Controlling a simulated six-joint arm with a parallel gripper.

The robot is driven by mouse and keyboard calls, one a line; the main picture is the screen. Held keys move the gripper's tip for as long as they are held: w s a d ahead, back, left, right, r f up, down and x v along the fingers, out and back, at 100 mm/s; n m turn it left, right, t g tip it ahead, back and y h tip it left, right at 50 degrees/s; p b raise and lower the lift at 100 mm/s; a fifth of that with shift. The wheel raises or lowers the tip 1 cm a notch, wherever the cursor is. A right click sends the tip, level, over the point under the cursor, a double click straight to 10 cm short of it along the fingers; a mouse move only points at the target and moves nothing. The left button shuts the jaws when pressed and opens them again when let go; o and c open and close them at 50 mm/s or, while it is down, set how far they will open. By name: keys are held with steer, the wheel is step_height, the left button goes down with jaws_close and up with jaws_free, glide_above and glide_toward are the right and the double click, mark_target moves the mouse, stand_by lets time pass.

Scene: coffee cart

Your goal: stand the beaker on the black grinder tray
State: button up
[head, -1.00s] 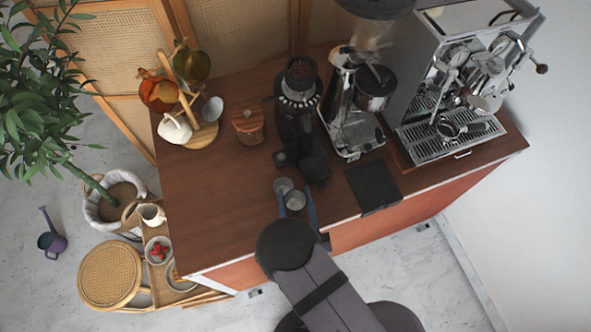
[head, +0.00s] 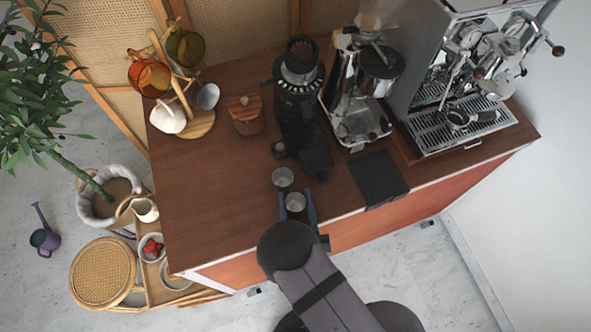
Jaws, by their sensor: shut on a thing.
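A small metal beaker (head: 295,203) is near the front edge of the wooden counter, between the two blue fingers of my gripper (head: 297,207). My gripper is shut on it. I cannot tell whether its base touches the counter. A second, similar metal cup (head: 283,178) stands just behind it, apart from it. The black grinder (head: 297,100) stands further back, with its black tray (head: 317,160) jutting forward, behind and a little right of the held beaker. The tray's top looks empty.
A flat black mat (head: 379,178) lies right of the tray at the counter's edge. A silver grinder (head: 362,100) and espresso machine (head: 460,90) stand at right. A wooden canister (head: 246,116) and mug tree (head: 190,118) are at left. The counter's left front is clear.

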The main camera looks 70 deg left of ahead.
steer(key=shift+f, duration=0.2)
steer(key=o, duration=1.1)
steer(key=shift+d, duration=0.1)
steer(key=shift+v, duration=2.35)
steer(key=c, duration=0.4)
